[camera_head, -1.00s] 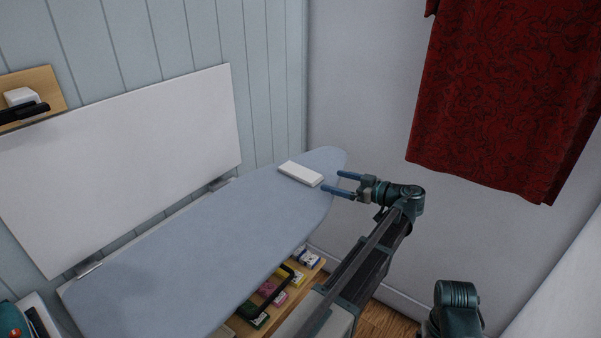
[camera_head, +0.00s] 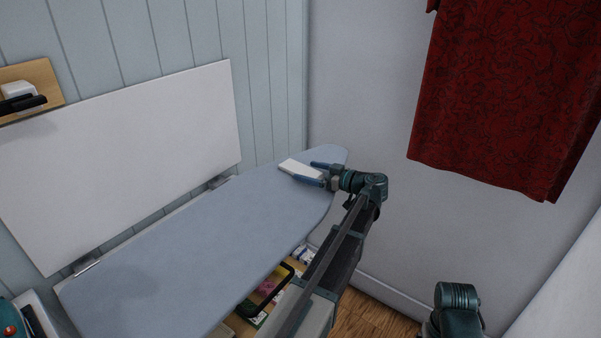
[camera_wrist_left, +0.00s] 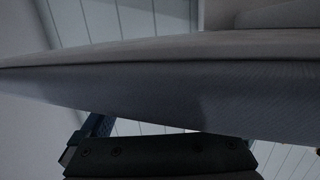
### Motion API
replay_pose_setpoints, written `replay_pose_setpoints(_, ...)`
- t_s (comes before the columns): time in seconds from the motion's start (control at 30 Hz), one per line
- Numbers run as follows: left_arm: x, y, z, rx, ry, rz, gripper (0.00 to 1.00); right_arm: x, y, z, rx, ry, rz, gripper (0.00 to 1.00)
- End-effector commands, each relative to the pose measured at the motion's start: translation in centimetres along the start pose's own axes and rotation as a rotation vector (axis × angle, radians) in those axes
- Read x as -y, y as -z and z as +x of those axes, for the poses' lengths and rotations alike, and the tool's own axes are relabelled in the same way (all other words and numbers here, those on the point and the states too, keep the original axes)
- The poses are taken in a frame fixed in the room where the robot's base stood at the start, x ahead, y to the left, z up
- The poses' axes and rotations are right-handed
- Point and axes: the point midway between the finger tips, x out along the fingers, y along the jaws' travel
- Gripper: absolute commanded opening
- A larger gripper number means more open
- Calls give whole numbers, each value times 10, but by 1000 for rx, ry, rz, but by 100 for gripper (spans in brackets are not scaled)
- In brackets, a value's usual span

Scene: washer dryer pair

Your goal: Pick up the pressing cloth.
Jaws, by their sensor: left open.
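The pressing cloth (camera_head: 298,168) is a flat, white folded rectangle lying near the narrow far end of the blue-grey ironing board (camera_head: 200,240). My left gripper (camera_head: 305,171) is open, with its blue fingers on either side of the cloth's right end. I cannot tell whether they touch it. In the left wrist view the board's edge (camera_wrist_left: 180,95) fills the middle, dark and close, and a pale shape at the upper right may be the cloth.
A white panel (camera_head: 120,160) stands behind the board against the panelled wall. A shelf with small boxes (camera_head: 262,290) is below the board. A red patterned cloth (camera_head: 505,100) hangs at the right. The board's middle is clear.

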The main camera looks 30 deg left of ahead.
Motion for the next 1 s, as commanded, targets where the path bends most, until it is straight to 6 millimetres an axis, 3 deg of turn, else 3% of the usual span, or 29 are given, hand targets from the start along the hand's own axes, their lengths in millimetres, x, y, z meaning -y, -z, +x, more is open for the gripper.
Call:
replay_pose_setpoints(0.13, 0, -1, 21, 0, 2, 0, 100, 0, 0, 4, 0, 0, 0, 87)
replay_pose_setpoints(0.37, 0, 0, 24, 0, 0, 0, 100, 0, 0, 4, 0, 0, 0, 87)
replay_pose_setpoints(0.8, 0, 0, 23, 0, 0, 0, 23, 0, 0, 4, 0, 0, 0, 87)
replay_pose_setpoints(1.0, 0, 0, 23, 0, 0, 0, 20, 0, 0, 4, 0, 0, 0, 87)
